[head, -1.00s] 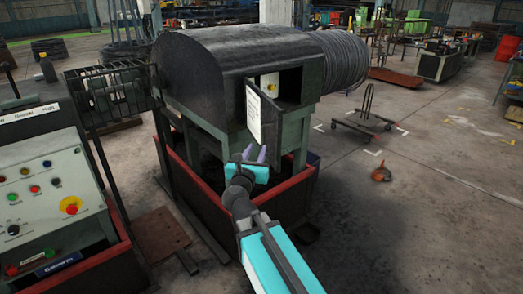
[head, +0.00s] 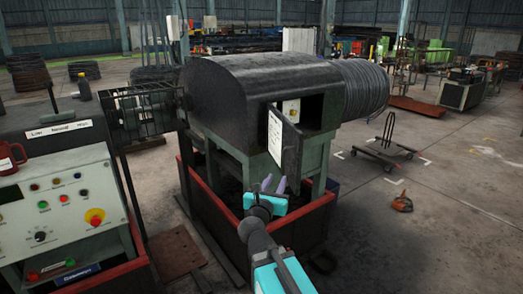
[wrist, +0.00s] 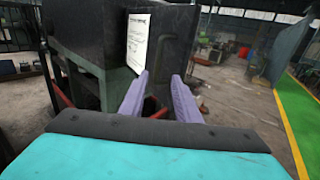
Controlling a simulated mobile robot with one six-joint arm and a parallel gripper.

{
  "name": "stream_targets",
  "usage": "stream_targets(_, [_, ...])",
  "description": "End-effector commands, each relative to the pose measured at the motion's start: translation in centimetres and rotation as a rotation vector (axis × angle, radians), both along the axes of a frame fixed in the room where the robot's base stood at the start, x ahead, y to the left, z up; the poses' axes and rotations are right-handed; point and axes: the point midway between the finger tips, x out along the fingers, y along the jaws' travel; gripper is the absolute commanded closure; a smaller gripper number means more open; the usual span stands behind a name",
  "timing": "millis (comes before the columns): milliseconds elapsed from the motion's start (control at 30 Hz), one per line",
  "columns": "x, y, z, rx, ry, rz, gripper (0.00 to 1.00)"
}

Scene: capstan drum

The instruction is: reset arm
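My gripper (head: 273,184) is in front of the capstan machine, low and near its open door. Its two purple fingers stand apart with nothing between them, and this also shows in the wrist view (wrist: 160,95). The capstan machine has a dark rounded housing (head: 240,90) with a coil drum (head: 362,88) at its right. Its small door (head: 290,145) hangs open with a white paper sheet (head: 275,137) on it. Inside the opening is a pale box with a yellow part (head: 291,110). In the wrist view the door (wrist: 170,45) is just beyond the fingers.
A control panel (head: 65,210) with buttons and a red-and-yellow knob stands at the left, with a red mug (head: 10,160) at its edge. A red-rimmed bin (head: 310,212) surrounds the machine's base. A wheeled cart (head: 388,150) and an orange object (head: 402,202) are on the otherwise open floor at right.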

Motion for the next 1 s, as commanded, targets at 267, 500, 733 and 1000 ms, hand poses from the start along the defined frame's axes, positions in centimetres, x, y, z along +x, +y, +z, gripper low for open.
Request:
stream_targets(267, [0.2,-4.1,-6.9,-0.030,0.089,-0.055,0.71])
stream_targets(500, [-0.3,-7.6,-13.5,-0.116,0.172,-0.082,0.71])
stream_targets(733, [-0.7,-9.0,-19.4,-0.258,0.255,-0.020,0.71])
stream_targets(1000, [-1.7,-8.8,-27.3,-0.496,0.387,0.147,0.71])
